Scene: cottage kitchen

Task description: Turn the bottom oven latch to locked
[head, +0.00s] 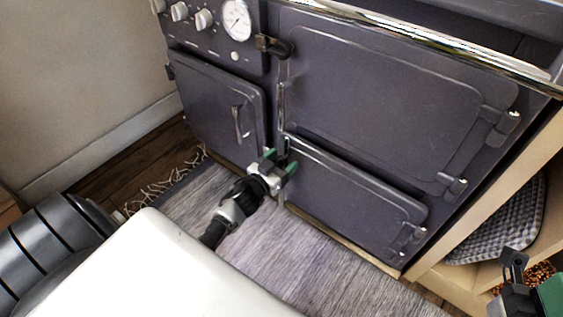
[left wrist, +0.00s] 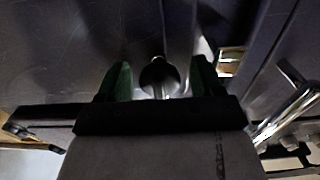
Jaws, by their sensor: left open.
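The bottom oven door (head: 350,205) is a dark panel low on the range, with its hinges at the right. My left gripper (head: 280,166) is open at this door's upper left corner. The bottom latch is mostly hidden behind it in the head view. In the left wrist view, a round dark metal knob (left wrist: 158,74), apparently the latch's end, lies between the two green fingers of my left gripper (left wrist: 161,72). I cannot tell whether the fingers touch it, nor which way the latch is turned. My right gripper (head: 515,265) shows partly at the lower right corner, away from the oven.
The upper oven door (head: 385,95) has its own latch (head: 273,45) at its top left. A smaller door (head: 210,105) is at the left. A chrome rail (head: 430,45) crosses above. A grey rug (head: 290,255) lies in front. A wooden shelf (head: 465,285) stands at the right.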

